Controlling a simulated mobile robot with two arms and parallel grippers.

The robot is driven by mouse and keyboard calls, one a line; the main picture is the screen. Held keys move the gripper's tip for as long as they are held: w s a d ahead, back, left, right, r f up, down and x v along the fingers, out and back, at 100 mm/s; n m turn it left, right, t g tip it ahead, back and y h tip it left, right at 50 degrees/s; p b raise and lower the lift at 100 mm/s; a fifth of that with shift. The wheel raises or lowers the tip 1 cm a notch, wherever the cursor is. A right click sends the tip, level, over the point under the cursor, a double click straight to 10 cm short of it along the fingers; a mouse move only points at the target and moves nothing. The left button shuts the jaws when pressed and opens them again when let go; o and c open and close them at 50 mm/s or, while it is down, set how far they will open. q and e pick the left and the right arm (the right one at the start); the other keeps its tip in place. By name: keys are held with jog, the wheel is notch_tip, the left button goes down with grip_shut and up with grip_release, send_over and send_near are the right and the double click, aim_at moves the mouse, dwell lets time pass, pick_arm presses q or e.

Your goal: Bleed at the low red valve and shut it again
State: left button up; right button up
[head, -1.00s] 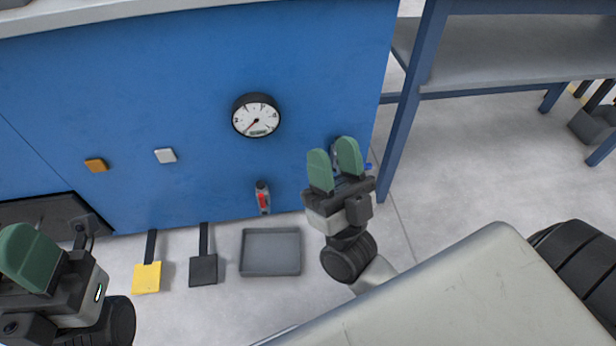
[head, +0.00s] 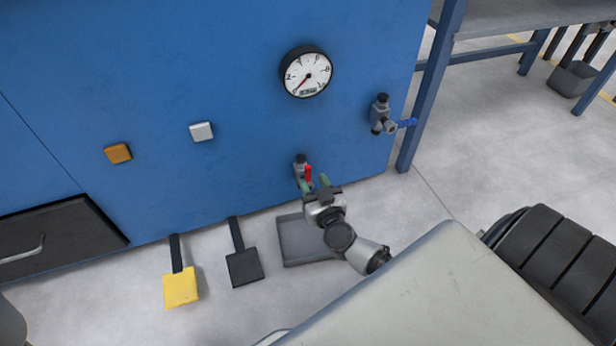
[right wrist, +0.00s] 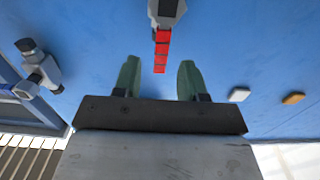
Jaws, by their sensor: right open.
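The low red valve (head: 300,171) sits on the blue panel near its bottom edge, with a red handle (head: 308,174). In the right wrist view the red handle (right wrist: 161,50) points toward the space between my fingers. My right gripper (head: 316,184) is at the valve, open, its green fingertips on either side of the handle's line. In the right wrist view my right gripper (right wrist: 157,80) holds nothing, and the handle's end lies about between the fingertips. My left gripper is not in view.
A grey tray (head: 295,252) lies on the floor below the valve. Yellow (head: 181,288) and black (head: 244,267) pedals stand to its left. A blue-handled valve (head: 383,114) is at upper right, a gauge (head: 308,72) above. Blue shelving (head: 436,85) stands right.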

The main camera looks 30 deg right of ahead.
aim_at(309, 175)
jog(key=shift+b+x, duration=0.7)
jog(key=shift+x, duration=1.5)
jog(key=shift+c, duration=0.3)
grip_shut()
